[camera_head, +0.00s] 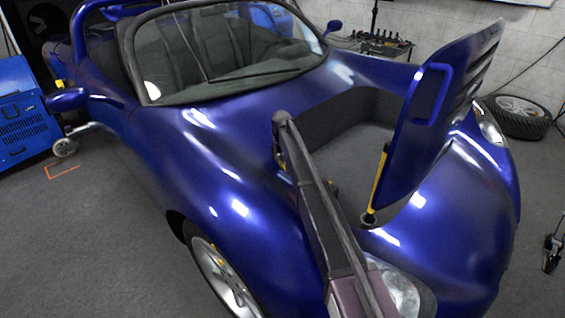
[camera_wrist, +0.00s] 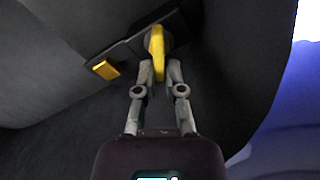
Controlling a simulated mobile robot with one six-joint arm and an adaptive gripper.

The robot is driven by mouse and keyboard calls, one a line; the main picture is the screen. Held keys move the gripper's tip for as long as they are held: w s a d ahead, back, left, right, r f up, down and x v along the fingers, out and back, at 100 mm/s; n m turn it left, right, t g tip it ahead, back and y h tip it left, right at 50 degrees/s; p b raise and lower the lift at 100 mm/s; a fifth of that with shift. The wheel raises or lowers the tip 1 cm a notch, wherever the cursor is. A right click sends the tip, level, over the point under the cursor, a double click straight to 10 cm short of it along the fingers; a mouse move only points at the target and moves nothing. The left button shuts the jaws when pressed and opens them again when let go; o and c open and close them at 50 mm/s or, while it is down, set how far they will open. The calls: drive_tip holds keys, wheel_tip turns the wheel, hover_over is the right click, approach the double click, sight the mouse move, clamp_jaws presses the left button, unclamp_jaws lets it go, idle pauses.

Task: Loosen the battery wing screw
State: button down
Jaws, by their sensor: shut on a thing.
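In the wrist view, the yellow wing screw (camera_wrist: 156,50) sits on a dark plate on the dark wall of the bay. My gripper (camera_wrist: 160,68) is shut on the wing screw, one finger on each side of its lower part. In the head view, my arm reaches into the open front bay of the blue car (camera_head: 240,200). The wing screw and my gripper's fingertips are hidden there behind my arm and the bay's edge.
The raised blue hood panel (camera_head: 425,130) stands at the right of the bay, with a yellow and black strut (camera_head: 378,185) beneath it. In the wrist view, a small orange-yellow block (camera_wrist: 106,69) sits left of the wing screw. Dark bay walls are close around my gripper.

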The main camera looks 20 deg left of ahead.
drive_tip(key=n, duration=0.3)
drive_tip(key=shift+s+a+n, duration=0.15)
drive_tip(key=shift+s+n, duration=0.1)
drive_tip(key=shift+n, duration=0.05)
drive_tip(key=n, duration=0.3)
drive_tip(key=shift+s+n, duration=0.2)
drive_tip(key=shift+n, duration=0.1)
drive_tip(key=n, duration=0.3)
drive_tip(key=s+n, duration=0.1)
drive_tip(key=n, duration=0.7)
drive_tip(key=shift+s+n, duration=0.3)
drive_tip(key=shift+n, duration=0.1)
drive_tip(key=shift+s+d+n, duration=0.1)
drive_tip(key=shift+d+n, duration=0.1)
drive_tip(key=shift+n, duration=0.95)
drive_tip(key=shift+s+d+n, duration=0.1)
drive_tip(key=shift+d+n, duration=0.1)
drive_tip(key=shift+n, duration=0.95)
drive_tip(key=c, duration=0.7)
unclamp_jaws()
drive_tip(key=shift+c, duration=0.2)
drive_tip(key=shift+w, duration=0.1)
drive_tip(key=shift+a+m, duration=0.1)
drive_tip(key=shift+m, duration=0.2)
